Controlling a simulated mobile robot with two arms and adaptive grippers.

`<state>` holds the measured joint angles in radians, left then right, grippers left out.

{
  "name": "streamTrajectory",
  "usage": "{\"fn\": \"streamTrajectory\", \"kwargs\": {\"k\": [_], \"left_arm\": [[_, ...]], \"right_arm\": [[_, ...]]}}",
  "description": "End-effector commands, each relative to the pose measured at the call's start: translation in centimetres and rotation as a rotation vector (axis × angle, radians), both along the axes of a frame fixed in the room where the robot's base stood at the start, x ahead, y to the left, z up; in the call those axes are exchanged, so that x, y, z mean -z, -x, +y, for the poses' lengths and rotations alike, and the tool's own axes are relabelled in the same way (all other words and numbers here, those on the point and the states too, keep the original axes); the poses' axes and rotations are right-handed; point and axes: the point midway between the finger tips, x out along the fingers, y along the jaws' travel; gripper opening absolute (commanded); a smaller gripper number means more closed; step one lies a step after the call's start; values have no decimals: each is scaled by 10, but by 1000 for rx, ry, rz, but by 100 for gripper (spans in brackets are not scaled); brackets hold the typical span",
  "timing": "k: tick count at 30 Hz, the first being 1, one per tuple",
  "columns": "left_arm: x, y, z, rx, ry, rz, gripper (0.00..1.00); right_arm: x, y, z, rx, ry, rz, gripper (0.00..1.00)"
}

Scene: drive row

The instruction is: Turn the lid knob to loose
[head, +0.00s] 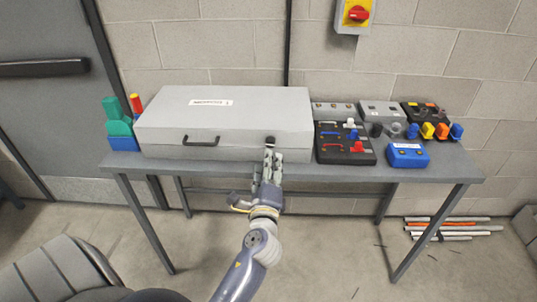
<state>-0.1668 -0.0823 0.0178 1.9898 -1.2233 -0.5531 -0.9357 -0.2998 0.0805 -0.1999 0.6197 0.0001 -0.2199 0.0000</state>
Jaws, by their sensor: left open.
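A large grey case (225,118) with a shut lid lies on the table. Its front has a dark handle (201,142) at the left and a small dark lid knob (270,140) at the right. My left gripper (269,153) is open, with its fingertips right at the knob, just below it in the picture. I cannot tell whether they touch the knob or straddle it. The turn position of the knob is too small to read. My right gripper is not in view.
Right of the case on the table (440,172) are a dark panel with coloured levers (343,152), a blue box (407,155) and several connector boxes. Green and red items (118,128) stand at the left end. Rods (450,228) lie on the floor at right. A chair (55,275) is front left.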

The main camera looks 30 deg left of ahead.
Motion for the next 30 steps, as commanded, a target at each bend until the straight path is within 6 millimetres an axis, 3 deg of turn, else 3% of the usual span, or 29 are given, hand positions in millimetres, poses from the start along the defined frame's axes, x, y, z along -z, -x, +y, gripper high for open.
{"fn": "streamTrajectory", "kwargs": {"k": [7,25,28,30], "left_arm": [[0,23,-14,0,0,0,44],[2,24,-16,2,3,2,44],[20,21,-21,21,39,22,44],[49,17,-30,50,101,53,44]], "right_arm": [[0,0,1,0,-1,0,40],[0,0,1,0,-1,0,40],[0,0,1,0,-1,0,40],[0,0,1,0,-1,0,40]]}}
